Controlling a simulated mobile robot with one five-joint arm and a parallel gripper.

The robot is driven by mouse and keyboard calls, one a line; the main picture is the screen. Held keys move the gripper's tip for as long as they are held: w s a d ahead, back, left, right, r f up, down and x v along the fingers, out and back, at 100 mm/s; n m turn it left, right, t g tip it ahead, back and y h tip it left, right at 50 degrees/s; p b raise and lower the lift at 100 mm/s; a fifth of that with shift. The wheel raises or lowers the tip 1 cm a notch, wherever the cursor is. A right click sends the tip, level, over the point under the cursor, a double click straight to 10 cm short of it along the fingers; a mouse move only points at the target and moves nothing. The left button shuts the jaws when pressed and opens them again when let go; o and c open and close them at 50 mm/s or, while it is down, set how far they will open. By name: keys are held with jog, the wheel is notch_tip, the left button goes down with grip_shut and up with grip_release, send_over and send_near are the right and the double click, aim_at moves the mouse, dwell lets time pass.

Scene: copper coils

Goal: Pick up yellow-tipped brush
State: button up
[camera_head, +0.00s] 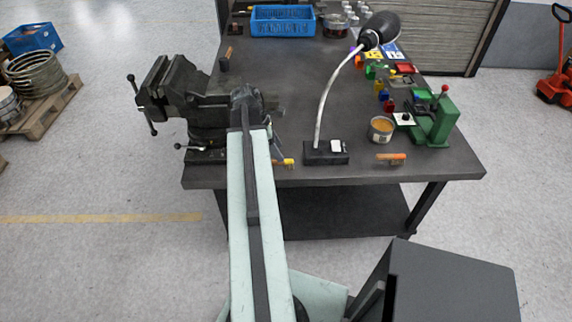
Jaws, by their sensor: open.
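A small yellow-ended object (285,162), which looks like the yellow-tipped brush, lies near the front edge of the dark workbench (340,176). My arm's long pale link reaches over the bench just to its left and hides part of it. My gripper is hidden behind my arm, so its distance from the brush cannot be told. An orange-handled tool (391,157) lies farther right, near the same edge.
A large dark vise (180,95) stands at left. The lamp base (325,152) is just right of the brush. A tin (381,130) and a green press (440,122) stand at right. A blue crate (283,27) is at the back. The mid-bench is clear.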

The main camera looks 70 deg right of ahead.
jog(key=b+x, duration=0.5)
jog(key=w+b+x, duration=0.1)
jog(key=b+x, duration=0.1)
jog(key=x, duration=0.1)
jog(key=shift+w+a+f+b, duration=0.15)
jog(key=shift+a+f+b, duration=0.1)
jog(key=shift+b, duration=0.1)
jog(key=shift+d, duration=0.1)
jog(key=shift+r, duration=0.15)
jog(key=shift+c, duration=0.3)
grip_shut()
jog(key=shift+r+p, duration=0.15)
jog(key=shift+p, duration=0.15)
notch_tip(320, 180, up, 10)
jog(key=p, duration=1)
jog(key=c, duration=1.1)
grip_release()
